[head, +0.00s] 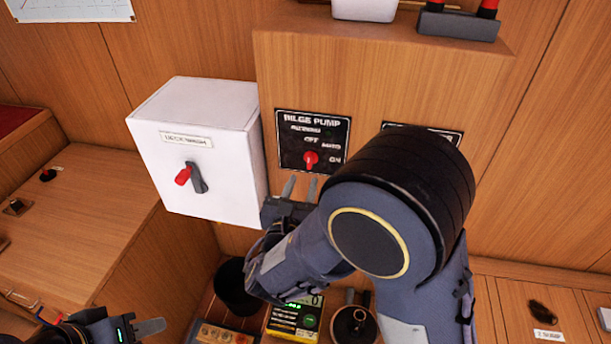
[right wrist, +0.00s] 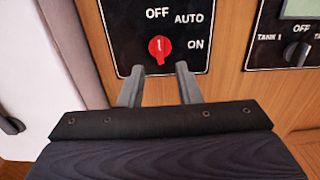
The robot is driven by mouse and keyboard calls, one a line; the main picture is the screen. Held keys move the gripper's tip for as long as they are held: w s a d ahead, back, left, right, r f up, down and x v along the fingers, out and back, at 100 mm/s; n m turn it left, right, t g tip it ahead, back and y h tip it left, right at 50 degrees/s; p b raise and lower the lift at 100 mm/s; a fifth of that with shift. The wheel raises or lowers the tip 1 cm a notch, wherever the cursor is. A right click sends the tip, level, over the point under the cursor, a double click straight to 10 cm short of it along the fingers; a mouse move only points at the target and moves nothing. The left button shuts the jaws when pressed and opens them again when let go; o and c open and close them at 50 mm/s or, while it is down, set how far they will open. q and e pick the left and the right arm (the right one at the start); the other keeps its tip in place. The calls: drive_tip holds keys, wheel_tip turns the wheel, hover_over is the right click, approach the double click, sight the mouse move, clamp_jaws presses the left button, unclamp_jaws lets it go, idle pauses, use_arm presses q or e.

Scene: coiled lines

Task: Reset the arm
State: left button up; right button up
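My right arm reaches in from the lower right of the head view. Its gripper (head: 300,188) is just below the bilge pump panel (head: 289,138), in front of the wooden cabinet. In the right wrist view the fingers of this gripper (right wrist: 160,88) stand apart with nothing between them. The panel's red knob (right wrist: 160,48) is just beyond the fingertips, and a gap shows between them. The knob also shows in the head view (head: 310,160). My left gripper (head: 150,327) is low at the left edge of the head view, with only part of it showing.
A white deckwash box (head: 235,150) with a red-and-grey handle (head: 190,177) is left of the panel. A second panel (right wrist: 300,45) is to the right.

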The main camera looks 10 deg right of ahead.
drive_tip(key=shift+v, duration=1.05)
drive_tip(key=s+d+f+m+g+h, duration=0.1)
drive_tip(key=s+d+f+m+g, duration=0.1)
drive_tip(key=s+d+m+g, duration=0.55)
drive_tip(key=s+d+f+m+g+h, duration=0.15)
drive_tip(key=d+f+m+g, duration=0.35)
drive_tip(key=d, duration=0.6)
drive_tip(key=s+m+g+y, duration=0.3)
drive_tip(key=s+m+y, duration=0.6)
drive_tip(key=s+m, duration=0.3)
drive_tip(key=a+r+m+t+y, duration=0.4)
drive_tip(key=a+r+m, duration=0.1)
drive_tip(key=m, duration=0.4)
drive_tip(key=shift+s+r, duration=0.15)
drive_tip(key=shift+s, duration=0.3)
